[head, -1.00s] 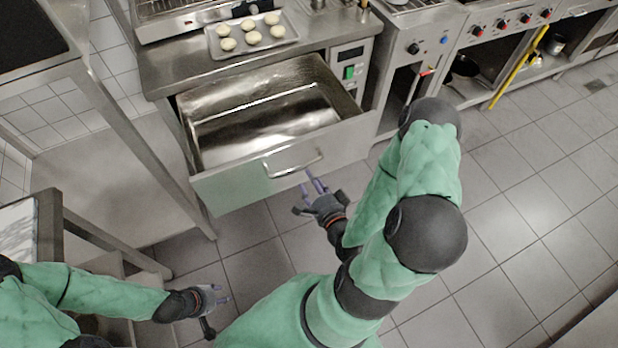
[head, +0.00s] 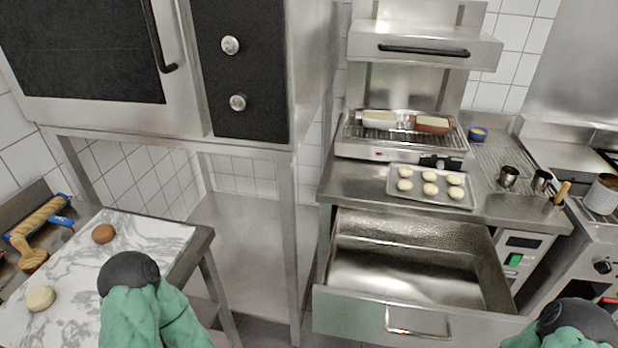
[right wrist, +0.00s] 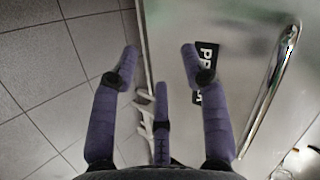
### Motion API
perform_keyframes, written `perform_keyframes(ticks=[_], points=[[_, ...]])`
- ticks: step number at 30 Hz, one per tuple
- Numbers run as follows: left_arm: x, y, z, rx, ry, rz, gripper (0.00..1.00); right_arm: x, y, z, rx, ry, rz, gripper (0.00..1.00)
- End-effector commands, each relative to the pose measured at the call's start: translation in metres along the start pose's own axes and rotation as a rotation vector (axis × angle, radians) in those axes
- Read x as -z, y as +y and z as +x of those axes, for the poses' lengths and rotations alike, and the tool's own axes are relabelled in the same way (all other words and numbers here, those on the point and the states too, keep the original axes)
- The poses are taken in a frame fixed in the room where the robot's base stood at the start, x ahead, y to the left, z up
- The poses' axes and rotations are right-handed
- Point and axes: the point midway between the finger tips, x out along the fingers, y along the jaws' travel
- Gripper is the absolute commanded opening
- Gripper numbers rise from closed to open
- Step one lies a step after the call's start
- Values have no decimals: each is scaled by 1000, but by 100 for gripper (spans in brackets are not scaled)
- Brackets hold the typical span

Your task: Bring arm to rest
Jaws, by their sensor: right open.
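My right arm (head: 572,326) shows only as a black joint and green sleeve at the bottom right of the head view. My left arm (head: 145,305) shows at the bottom left, in front of the marble-topped table. Both grippers lie outside the head view. In the right wrist view my right gripper (right wrist: 160,75) has its purple fingers spread and nothing between them. Behind the fingers is the drawer's metal front, with a bar handle (right wrist: 275,85) at the right, apart from the fingers.
The steel drawer (head: 420,322) stands pulled out and empty under the counter. A tray of pale buns (head: 430,198) lies on the counter below a grill (head: 400,152). A marble table (head: 150,238) with a brown bun (head: 104,233) is at the left. An oven (head: 180,55) stands above an open shelf.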

Motion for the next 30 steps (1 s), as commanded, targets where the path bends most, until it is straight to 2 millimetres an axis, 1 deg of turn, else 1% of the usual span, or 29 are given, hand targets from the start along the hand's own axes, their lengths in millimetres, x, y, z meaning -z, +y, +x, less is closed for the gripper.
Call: perform_keyframes(ticks=[1,3,7,10,12,15,18,21,24,30], points=[[0,0,0,0,0,0,40,-15,4,9,-44,-66,-66,46],[0,0,0,0,0,0,40,-35,14,17,-108,-153,-159,46],[0,0,-1,0,0,0,40,-73,30,26,-209,-326,-332,46],[0,0,-1,0,0,0,40,-103,43,27,-273,-466,-463,46],[0,0,-1,0,0,0,40,-122,51,25,-309,-564,-548,46],[0,0,-1,0,0,0,40,-146,61,19,-347,-690,-649,46],[0,0,-1,0,0,0,40,-163,68,12,-369,-785,-720,46],[0,0,-1,0,0,0,40,-173,72,7,-381,-846,-761,46],[0,0,-1,0,0,0,40,-177,74,4,-385,-871,-778,46],[0,0,-1,0,0,0,40,-177,74,4,-386,-873,-779,46]])
